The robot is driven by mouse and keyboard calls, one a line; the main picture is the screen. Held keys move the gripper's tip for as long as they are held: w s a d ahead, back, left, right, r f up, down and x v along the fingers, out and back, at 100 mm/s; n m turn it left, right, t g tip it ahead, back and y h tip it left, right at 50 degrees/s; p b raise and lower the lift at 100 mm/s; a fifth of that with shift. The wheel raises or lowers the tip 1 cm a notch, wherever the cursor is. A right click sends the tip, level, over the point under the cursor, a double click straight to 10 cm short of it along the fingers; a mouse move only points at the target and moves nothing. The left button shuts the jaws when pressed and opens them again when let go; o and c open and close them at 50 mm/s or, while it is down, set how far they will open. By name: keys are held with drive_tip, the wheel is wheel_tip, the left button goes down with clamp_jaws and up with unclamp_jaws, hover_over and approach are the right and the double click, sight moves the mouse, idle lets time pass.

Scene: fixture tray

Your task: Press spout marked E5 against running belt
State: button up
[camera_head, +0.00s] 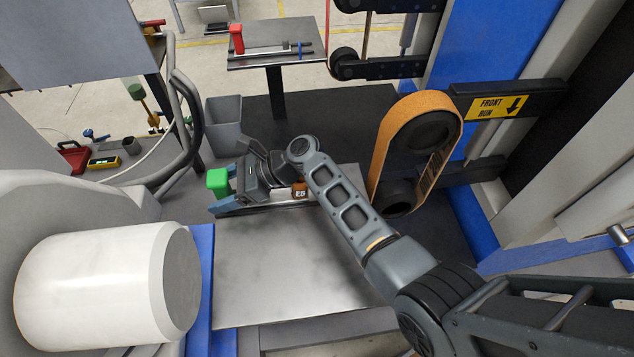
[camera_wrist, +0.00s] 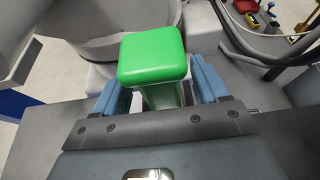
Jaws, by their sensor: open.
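A brown piece with an E5 label (camera_head: 299,190) shows beside my wrist in the head view, mostly hidden by my arm. A bright green block (camera_head: 217,182) stands left of it, at the end of a metal rail on the tray (camera_head: 270,270). My gripper (camera_head: 229,190) is open, its blue fingers on either side of the green block. The wrist view shows the green block (camera_wrist: 152,58) upright between the spread fingers of my gripper (camera_wrist: 162,85); whether they touch it is unclear. The orange belt (camera_head: 446,101) loops over dark rollers to the right.
A yellow FRONT RUN sign (camera_head: 498,107) with a down arrow is beside the belt. A grey bin (camera_head: 224,125) stands behind the green block. A white cylinder (camera_head: 95,283) takes up the lower left. A second fixture with a red block (camera_head: 237,39) is at the back.

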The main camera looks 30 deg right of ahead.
drive_tip(key=shift+v, duration=3.9)
